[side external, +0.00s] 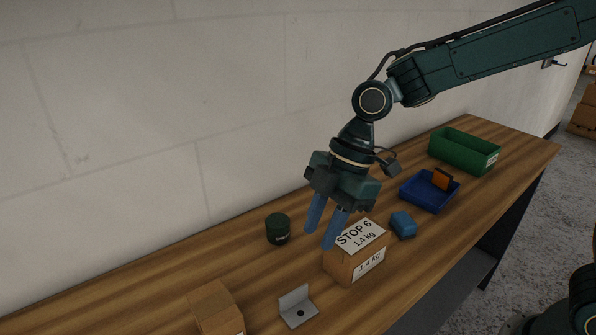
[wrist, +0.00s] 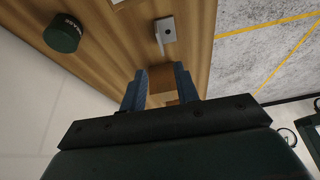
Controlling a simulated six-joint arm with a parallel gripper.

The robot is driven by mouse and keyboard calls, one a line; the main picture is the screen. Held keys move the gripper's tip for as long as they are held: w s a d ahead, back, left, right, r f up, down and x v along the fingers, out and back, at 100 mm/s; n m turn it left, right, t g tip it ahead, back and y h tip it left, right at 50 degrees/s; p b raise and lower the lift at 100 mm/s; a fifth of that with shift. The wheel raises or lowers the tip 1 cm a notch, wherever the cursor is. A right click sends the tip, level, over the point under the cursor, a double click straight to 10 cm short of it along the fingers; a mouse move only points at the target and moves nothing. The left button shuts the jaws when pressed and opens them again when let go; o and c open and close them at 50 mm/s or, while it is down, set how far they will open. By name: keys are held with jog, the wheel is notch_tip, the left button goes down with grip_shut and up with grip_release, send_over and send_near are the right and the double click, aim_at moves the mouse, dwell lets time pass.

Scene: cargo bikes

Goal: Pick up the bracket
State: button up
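The bracket (side external: 299,309) is a small grey L-shaped metal piece with a dark hole in its flat leg. It lies on the wooden bench near the front edge, its other leg standing up. In the wrist view the bracket (wrist: 166,36) is at the top centre, beyond the fingertips. My gripper (side external: 319,238) hangs above the bench, up and to the right of the bracket, beside the labelled carton. Its two blue fingers are apart and touch nothing that I can see; the fingers also show in the wrist view (wrist: 160,72).
The carton marked STOP 6 (side external: 345,268) stands close by the fingers. A dark green can (side external: 278,229) is behind. Another carton (side external: 216,308) is left of the bracket. A blue block (side external: 403,225), blue tray (side external: 418,203) and green bin (side external: 464,156) are right. The wall (side external: 120,130) runs behind.

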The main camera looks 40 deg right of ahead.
aim_at(295, 291)
jog(key=shift+a+f, duration=0.15)
jog(key=shift+a, duration=0.05)
jog(key=shift+f, duration=0.15)
jog(key=shift+x, duration=4.15)
jog(key=shift+a, duration=0.1)
jog(key=shift+x, duration=2.55)
grip_shut()
